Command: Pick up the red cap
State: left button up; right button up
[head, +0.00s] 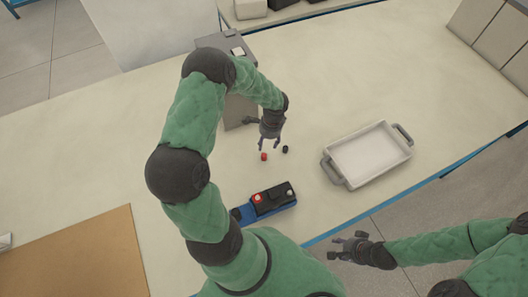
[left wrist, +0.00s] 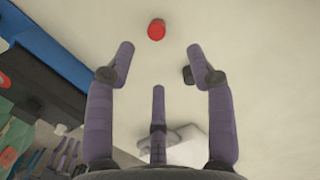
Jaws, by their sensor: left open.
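The small red cap (head: 263,156) lies on the pale table, and it also shows in the left wrist view (left wrist: 156,29). My left gripper (head: 269,145) is open and empty above the table, close to the red cap. In the left wrist view its fingertips (left wrist: 159,48) are spread apart, and the cap lies beyond them, roughly centred and touching neither finger. A small black cap (head: 285,149) lies to the right of the red one; in the wrist view it is partly hidden by the right finger. My right gripper (head: 349,248) is empty, off the table's front edge, fingers apart.
A black battery block (head: 273,198) with a red round piece (head: 257,198) on top sits on a blue base near the front edge. A white tray (head: 347,181) with grey handles stands to the right. A grey box (head: 238,110) stands behind my left gripper. A brown board (head: 75,257) lies front left.

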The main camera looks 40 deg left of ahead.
pick_arm(q)
send_over(264, 155)
jog(key=w, duration=0.1)
notch_tip(264, 155, down, 5)
jog(key=shift+r, duration=0.2)
jog(key=shift+s+d+f, duration=0.1)
jog(key=shift+s+f, duration=0.1)
jog(key=shift+f, duration=0.3)
jog(key=f, duration=0.4)
jog(key=shift+s+f+b, duration=0.1)
jog(key=shift+s+b, duration=0.15)
jog(key=shift+b, duration=0.15)
jog(key=c, duration=0.9)
